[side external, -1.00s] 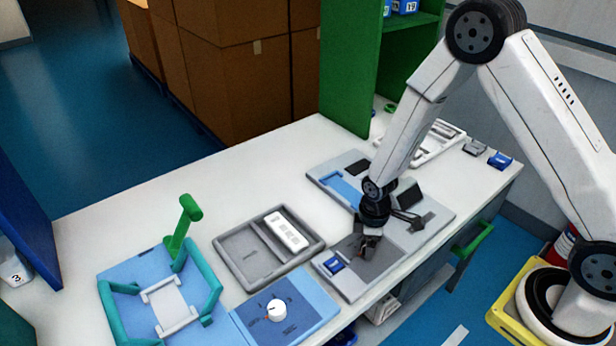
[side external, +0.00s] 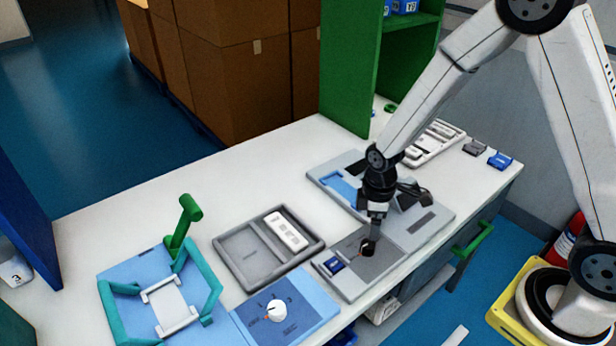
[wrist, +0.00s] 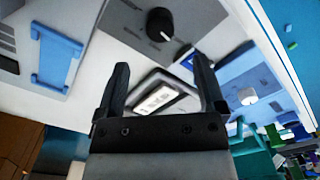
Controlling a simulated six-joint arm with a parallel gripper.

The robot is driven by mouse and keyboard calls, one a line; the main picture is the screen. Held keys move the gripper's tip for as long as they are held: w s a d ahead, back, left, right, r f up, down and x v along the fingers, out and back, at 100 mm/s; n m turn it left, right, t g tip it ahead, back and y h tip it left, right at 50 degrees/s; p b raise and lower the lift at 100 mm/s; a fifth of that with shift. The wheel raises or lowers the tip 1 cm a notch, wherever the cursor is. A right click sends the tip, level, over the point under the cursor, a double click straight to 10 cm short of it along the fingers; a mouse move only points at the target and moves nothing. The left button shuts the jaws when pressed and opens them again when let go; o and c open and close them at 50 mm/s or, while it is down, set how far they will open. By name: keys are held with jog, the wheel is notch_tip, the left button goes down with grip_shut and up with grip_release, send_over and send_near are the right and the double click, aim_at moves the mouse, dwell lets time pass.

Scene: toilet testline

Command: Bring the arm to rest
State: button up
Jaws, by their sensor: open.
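My gripper (side external: 375,228) points down above the front grey panel on the bench. Its two black fingers also show apart in the wrist view (wrist: 163,72), with nothing held between them. A black round knob (wrist: 160,25) sits on that grey panel, beyond the fingertips in the wrist view. In the side view the knob (side external: 367,249) is just below the fingers; I cannot tell the exact gap. My white arm (side external: 430,95) reaches in from the right, bent at the elbow.
A grey tray (side external: 231,271) with a white item (side external: 287,230) lies left of the panel. Farther left are a blue panel with a white dial (side external: 277,311) and a teal-framed fixture (side external: 215,281). A green shelf (side external: 348,75) stands behind. The bench's back left is clear.

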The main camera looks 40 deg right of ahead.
jog(key=shift+r, duration=0.1)
jog(key=s+d+r+m+t, duration=0.1)
jog(key=s+r+m+t, duration=0.1)
jog(key=s+r+m, duration=0.6)
jog(key=shift+d+r+m+t, duration=0.3)
jog(key=shift+r+m, duration=0.3)
jog(key=shift+r, duration=0.4)
dwell(0.7)
